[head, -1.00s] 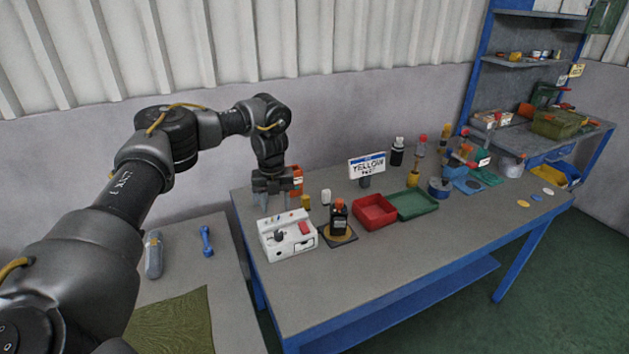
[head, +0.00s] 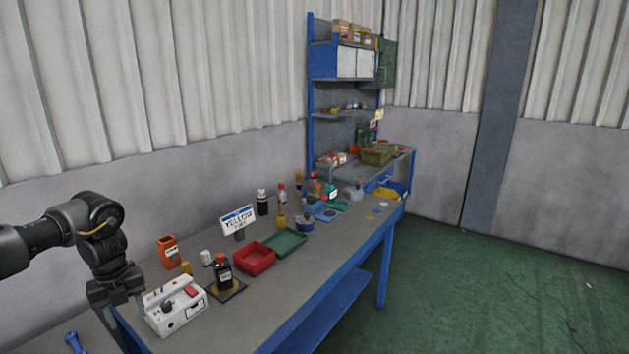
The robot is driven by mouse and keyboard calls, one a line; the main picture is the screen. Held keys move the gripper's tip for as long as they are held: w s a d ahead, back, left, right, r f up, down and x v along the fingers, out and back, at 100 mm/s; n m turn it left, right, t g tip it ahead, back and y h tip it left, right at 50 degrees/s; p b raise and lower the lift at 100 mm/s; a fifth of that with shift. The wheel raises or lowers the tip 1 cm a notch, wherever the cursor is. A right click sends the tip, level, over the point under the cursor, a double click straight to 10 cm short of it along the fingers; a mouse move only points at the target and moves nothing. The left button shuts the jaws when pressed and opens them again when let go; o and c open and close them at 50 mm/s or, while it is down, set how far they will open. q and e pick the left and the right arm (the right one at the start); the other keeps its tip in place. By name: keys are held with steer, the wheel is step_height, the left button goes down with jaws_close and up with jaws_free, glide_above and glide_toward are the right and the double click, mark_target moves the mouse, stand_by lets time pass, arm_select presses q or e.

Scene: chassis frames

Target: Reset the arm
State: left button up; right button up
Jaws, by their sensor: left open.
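My left arm comes in from the left edge in the head view. Its gripper (head: 122,318) points down at the near left corner of the blue-framed workbench (head: 290,290), just left of the white control box (head: 174,307). The jaws are open and I see nothing between them. The fingertips are partly hard to make out against the bench edge. My right gripper is out of view.
Near the gripper stand an orange box (head: 168,251), a dark bottle (head: 223,270), a red tray (head: 254,259) and a green tray (head: 285,242). Green floor (head: 480,290) at right is clear.

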arm_select(q)
steer(key=s+d+f+m+t+h, duration=0.1)
steer(key=d+f, duration=0.7)
steer(key=d, duration=0.4)
steer(key=s+d+f+m+t+h, duration=0.1)
steer(key=s+d+f+h, duration=0.1)
steer(key=d+f, duration=0.85)
steer(key=s+d+r+n+t+h, duration=0.15)
steer(key=s+d+n, duration=0.3)
steer(key=d, duration=0.65)
steer(key=s+d+r+n+t+h, duration=0.1)
steer(key=s+d+n+t+h, duration=0.2)
steer(key=s+d, duration=0.5)
steer(key=s+a+f+n+g+y, duration=0.25)
steer(key=s+a+n+y, duration=0.45)
steer(key=s+a+n, duration=1.35)
step_height(320, 180, down, 28)
steer(key=s+g+b, duration=0.2)
steer(key=s+a+f+g+b, duration=0.1)
steer(key=s+a+f, duration=0.1)
steer(key=s+f, duration=1.4)
steer(key=shift+a+f+b, duration=0.35)
steer(key=shift+f, duration=0.3)
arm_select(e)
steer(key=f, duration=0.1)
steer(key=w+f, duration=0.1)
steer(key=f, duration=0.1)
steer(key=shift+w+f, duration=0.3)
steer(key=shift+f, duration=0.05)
